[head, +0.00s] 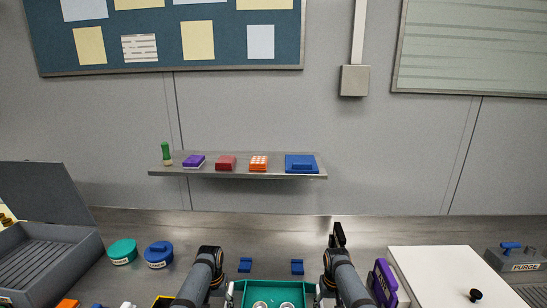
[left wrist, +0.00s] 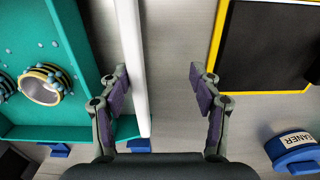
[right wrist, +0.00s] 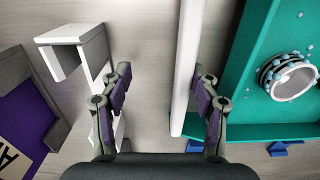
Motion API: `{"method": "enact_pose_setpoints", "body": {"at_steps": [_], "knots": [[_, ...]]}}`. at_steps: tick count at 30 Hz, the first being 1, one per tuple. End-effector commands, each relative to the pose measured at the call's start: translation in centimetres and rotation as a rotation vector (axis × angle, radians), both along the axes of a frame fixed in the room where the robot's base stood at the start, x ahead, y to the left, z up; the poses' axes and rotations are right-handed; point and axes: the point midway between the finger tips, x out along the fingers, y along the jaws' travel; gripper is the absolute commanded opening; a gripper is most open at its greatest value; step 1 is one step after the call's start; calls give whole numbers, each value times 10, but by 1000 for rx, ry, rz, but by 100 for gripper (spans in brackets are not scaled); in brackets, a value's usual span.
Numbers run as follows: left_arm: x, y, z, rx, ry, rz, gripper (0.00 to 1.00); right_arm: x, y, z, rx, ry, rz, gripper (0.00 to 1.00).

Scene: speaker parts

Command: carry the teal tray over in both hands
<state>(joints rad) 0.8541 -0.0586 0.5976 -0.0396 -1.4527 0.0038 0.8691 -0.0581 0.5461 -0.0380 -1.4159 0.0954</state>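The teal tray (head: 274,288) is at the bottom centre of the head view, partly cut off, between my two arms. It holds round metal parts with small blue beads. A white bar (left wrist: 132,60) runs along its side in the left wrist view, and another white bar (right wrist: 187,70) along its side in the right wrist view. My left gripper (left wrist: 160,82) is open, with the bar between its fingers, close to the tray-side finger. My right gripper (right wrist: 163,82) is open, with its bar between the fingers, also nearer the tray-side finger. Neither looks closed on its bar.
Blue blocks (head: 245,265) show at the tray's far edge. A yellow-edged black mat (left wrist: 270,45) lies left of the tray, near a blue round container (head: 158,254) and a teal one (head: 122,251). A purple part (head: 384,281) and a white board (head: 445,275) are right.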

Motion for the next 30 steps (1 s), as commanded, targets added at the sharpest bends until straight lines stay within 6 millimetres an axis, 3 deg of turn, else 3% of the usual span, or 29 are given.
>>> {"method": "enact_pose_setpoints", "body": {"at_steps": [1,5,12,18,25,28,30], "knots": [[0,1,0,1,0,1,73,1,-1,1,-2,-2,-1,59],[0,1,0,0,0,0,88,0,-1,0,-2,-1,-1,59],[0,0,0,0,0,0,88,0,-1,0,-1,0,-1,59],[0,0,-1,-1,1,0,88,0,0,-1,-1,1,0,86],[0,0,0,-1,0,0,88,0,0,0,0,0,0,86],[0,0,0,-1,0,0,99,0,0,0,0,0,0,86],[0,0,0,-1,0,0,100,0,0,0,0,0,0,86]]}}
